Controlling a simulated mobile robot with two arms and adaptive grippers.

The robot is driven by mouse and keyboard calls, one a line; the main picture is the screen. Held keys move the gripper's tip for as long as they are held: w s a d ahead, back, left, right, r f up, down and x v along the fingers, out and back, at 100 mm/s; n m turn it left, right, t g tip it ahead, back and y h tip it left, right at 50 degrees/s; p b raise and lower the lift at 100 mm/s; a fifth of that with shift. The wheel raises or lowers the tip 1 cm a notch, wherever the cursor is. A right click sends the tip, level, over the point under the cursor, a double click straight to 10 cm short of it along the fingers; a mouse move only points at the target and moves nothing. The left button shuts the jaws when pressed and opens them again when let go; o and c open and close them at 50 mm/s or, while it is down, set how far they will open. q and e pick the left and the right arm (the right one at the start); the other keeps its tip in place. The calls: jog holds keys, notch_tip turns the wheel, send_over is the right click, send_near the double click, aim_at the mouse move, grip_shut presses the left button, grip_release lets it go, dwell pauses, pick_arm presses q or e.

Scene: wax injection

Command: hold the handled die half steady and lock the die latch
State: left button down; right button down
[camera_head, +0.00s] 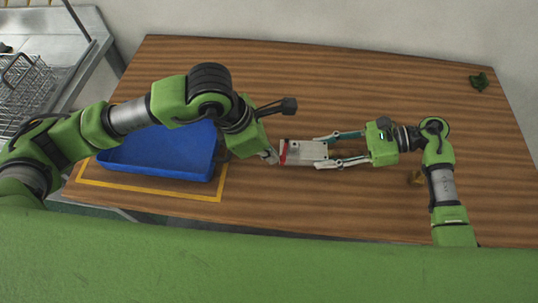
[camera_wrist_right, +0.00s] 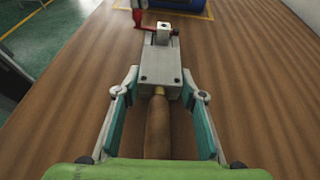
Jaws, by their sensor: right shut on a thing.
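The die is a pale metal block (camera_head: 307,151) lying on the wooden table between my two grippers. In the right wrist view the block (camera_wrist_right: 160,68) has a brown handle (camera_wrist_right: 158,125) pointing toward my right palm. The red latch (camera_head: 283,152) is at the die's left end; it also shows at the far end in the wrist view (camera_wrist_right: 146,26). My right gripper (camera_wrist_right: 160,84) is shut on the handled die half, one finger on each side. My left gripper (camera_head: 271,156) is at the latch end; its fingers are too small and partly hidden to judge, and contact is unclear.
A blue tray (camera_head: 150,172) stands on the left inside a yellow outline (camera_head: 150,191), partly under my left arm. A wire rack (camera_head: 28,95) is on a metal counter at far left. A small green thing (camera_head: 479,81) lies at the back right. The table's back middle is clear.

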pick_arm(q)
jog(key=shift+w, duration=0.2)
jog(key=shift+s+a, duration=1.2)
jog(key=shift+a, duration=0.25)
jog(key=s+v, duration=0.1)
jog(key=v, duration=0.9)
jog(key=shift+s+d, duration=0.2)
jog(key=shift+d, duration=0.1)
